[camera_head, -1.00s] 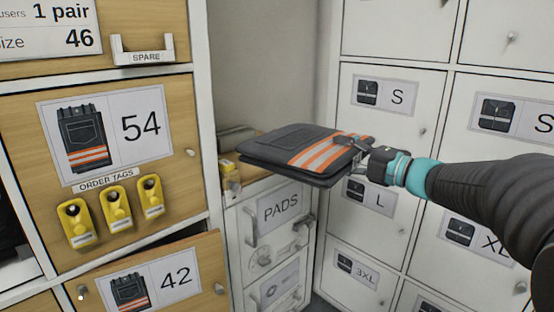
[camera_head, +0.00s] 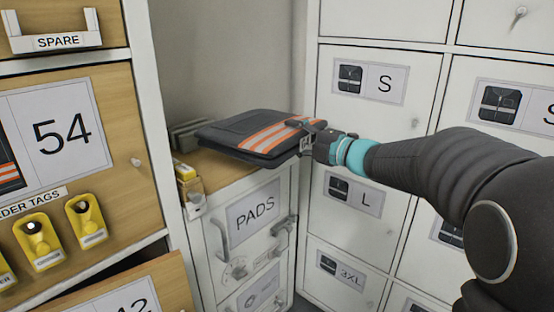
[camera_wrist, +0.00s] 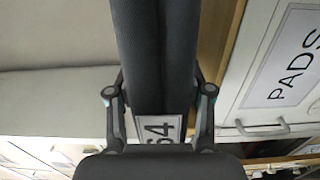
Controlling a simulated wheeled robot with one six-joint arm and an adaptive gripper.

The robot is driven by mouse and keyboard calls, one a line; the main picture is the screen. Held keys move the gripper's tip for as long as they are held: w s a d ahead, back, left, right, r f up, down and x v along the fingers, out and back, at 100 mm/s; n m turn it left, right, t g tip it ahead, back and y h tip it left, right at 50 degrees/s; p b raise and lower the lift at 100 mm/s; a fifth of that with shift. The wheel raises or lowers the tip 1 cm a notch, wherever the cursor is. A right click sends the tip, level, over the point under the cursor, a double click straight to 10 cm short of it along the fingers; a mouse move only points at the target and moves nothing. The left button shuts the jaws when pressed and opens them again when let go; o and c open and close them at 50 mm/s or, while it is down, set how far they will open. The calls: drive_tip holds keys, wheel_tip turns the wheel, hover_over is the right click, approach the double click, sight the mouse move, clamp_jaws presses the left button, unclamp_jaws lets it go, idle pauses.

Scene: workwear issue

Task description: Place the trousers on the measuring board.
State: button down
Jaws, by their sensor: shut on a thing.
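The folded dark trousers (camera_head: 245,130) with orange and silver stripes are gripped at their right end by my gripper (camera_head: 310,137). They lie nearly flat, slightly tilted, over the wooden top of the corner cabinet; I cannot tell whether they touch it. In the wrist view the trousers (camera_wrist: 155,50) run between the two fingers of my gripper (camera_wrist: 160,100), and a size label (camera_wrist: 160,130) ending in 4 shows on them. I cannot make out the measuring board for sure; a grey object (camera_head: 188,136) shows behind the trousers on the cabinet top, mostly hidden.
The wooden top (camera_head: 212,172) belongs to the white PADS cabinet (camera_head: 240,230). A small box with a yellow item (camera_head: 186,178) stands at its left front corner. White lockers (camera_head: 385,120) stand close on the right. A wooden drawer (camera_head: 140,290) at lower left is ajar.

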drive_tip(key=a+f, duration=0.1)
drive_tip(key=w+a, duration=0.1)
drive_tip(key=w+a+f, duration=0.1)
drive_tip(key=a, duration=0.1)
drive_tip(key=shift+w+a+f, duration=0.1)
drive_tip(key=shift+w+f, duration=0.05)
drive_tip(key=shift+f, duration=0.2)
wheel_tip(320, 180, down, 4)
drive_tip(key=shift+r+b, duration=0.1)
drive_tip(key=shift+b, duration=0.4)
drive_tip(key=shift+c, duration=2.2)
unclamp_jaws()
